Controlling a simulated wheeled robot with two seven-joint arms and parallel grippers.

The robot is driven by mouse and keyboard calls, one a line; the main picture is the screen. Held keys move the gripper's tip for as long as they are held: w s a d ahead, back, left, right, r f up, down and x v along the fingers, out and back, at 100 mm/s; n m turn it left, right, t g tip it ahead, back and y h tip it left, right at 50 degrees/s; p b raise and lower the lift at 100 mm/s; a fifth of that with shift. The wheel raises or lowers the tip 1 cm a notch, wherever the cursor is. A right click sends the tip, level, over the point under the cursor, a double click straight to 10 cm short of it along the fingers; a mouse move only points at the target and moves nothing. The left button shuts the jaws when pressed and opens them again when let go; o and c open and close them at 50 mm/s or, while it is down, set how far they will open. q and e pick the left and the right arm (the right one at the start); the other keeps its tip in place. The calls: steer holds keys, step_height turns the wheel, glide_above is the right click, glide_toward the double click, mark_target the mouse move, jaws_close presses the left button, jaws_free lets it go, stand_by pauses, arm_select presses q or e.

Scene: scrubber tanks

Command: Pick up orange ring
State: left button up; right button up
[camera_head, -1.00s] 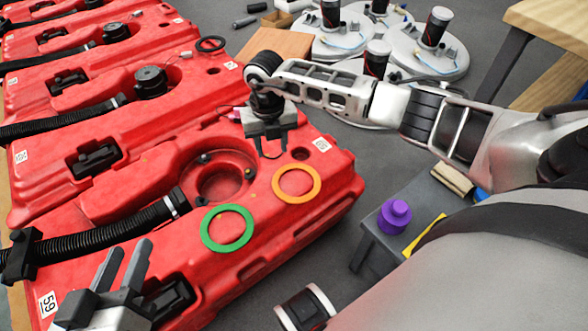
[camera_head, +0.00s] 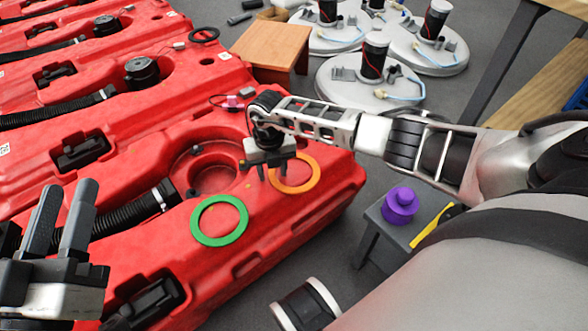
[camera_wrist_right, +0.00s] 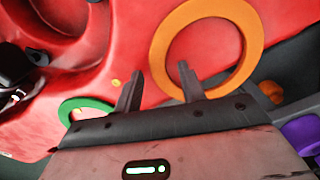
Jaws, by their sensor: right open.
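The orange ring (camera_head: 309,184) lies flat on the red tank (camera_head: 330,150), right of its round recess. In the right wrist view the orange ring (camera_wrist_right: 256,40) is just beyond the fingertips. My right gripper (camera_head: 272,175) hangs over the ring's left side, pointing down. It is open and empty, and hides part of the ring in the head view.
A green ring (camera_head: 219,241) lies on the same tank, left of the orange one. A small grey table (camera_head: 375,240) with a purple knobbed part (camera_head: 399,205) stands at the right. Black hoses (camera_head: 120,215) cross the tanks. A wooden stool (camera_head: 270,45) stands behind.

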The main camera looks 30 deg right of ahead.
steer(key=shift+f, duration=0.1)
steer(key=shift+f, duration=0.15)
stand_by(0.3)
jaws_close()
